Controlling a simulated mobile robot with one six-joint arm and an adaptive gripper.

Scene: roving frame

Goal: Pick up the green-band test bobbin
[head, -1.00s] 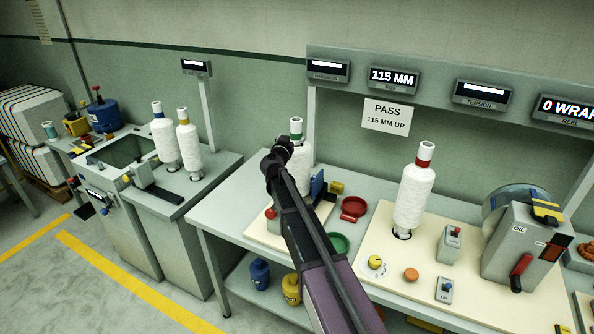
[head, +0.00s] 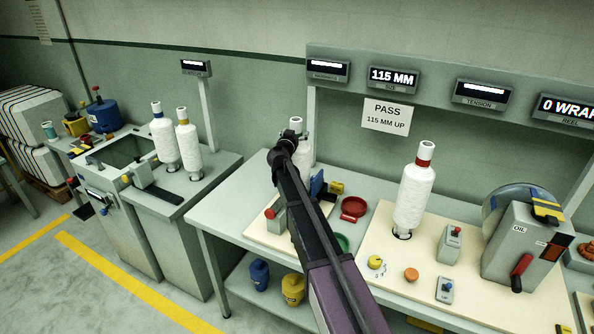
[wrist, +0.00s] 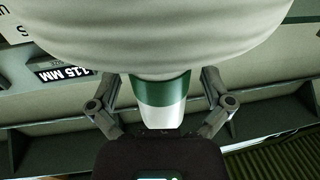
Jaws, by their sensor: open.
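The green-band test bobbin (head: 296,123) stands on the left part of the bench in the head view, white and mostly hidden behind my arm. In the wrist view its white cone (wrist: 160,35) fills the top, and its green-banded end (wrist: 160,88) lies between the two fingers. My gripper (wrist: 160,82) is open, with one finger on each side of the banded end. Gaps show between the fingers and the bobbin. In the head view my gripper (head: 290,138) is at the bobbin's upper part, and its fingers are hard to make out.
A red-band bobbin (head: 414,195) stands on the cream board to the right. Blue-band (head: 164,135) and yellow-band (head: 188,145) bobbins stand on the left unit. A red dish (head: 354,207) and a green dish (head: 341,242) lie near my arm. A display (head: 393,80) reads 115 MM.

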